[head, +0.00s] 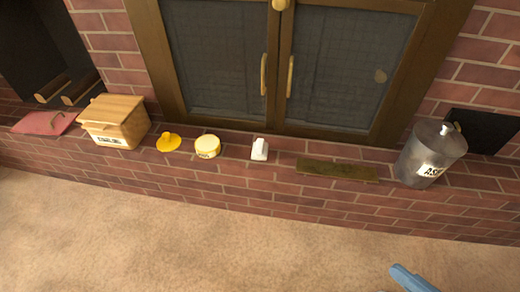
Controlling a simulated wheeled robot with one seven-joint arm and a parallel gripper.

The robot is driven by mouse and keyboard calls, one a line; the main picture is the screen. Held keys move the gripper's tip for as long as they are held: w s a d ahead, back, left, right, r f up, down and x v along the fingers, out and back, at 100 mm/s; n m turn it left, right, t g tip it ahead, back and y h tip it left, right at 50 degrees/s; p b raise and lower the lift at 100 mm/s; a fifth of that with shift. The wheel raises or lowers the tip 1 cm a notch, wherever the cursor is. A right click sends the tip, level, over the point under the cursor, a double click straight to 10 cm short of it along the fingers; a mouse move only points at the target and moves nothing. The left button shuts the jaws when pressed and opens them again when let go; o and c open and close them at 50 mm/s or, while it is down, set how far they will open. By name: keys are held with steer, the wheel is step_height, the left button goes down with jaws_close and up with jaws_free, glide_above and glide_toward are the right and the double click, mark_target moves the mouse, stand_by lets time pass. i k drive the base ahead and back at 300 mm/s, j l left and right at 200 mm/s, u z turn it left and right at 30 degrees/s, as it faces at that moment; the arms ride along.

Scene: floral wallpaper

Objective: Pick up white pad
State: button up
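A small white object (260,149), the only thing here that fits the white pad, stands on the brick hearth ledge (225,177) in front of the glass doors. It looks like a small block with a raised part. Nothing touches it. A blue piece (412,279) enters at the bottom edge, right of centre. It looks like the tip of my gripper, well below and to the right of the white pad. The rest is out of view, so its opening is hidden.
Right are a dark flat strip (337,170) and a metal ash can (430,153). The beige floor (200,240) in front is clear.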

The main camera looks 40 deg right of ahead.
mark_target(259, 152)
steer(key=i+j+u, duration=0.1)
steer(key=i, duration=0.65)
steer(key=i+j, duration=0.25)
steer(key=i, duration=0.5)
steer(key=u, duration=0.05)
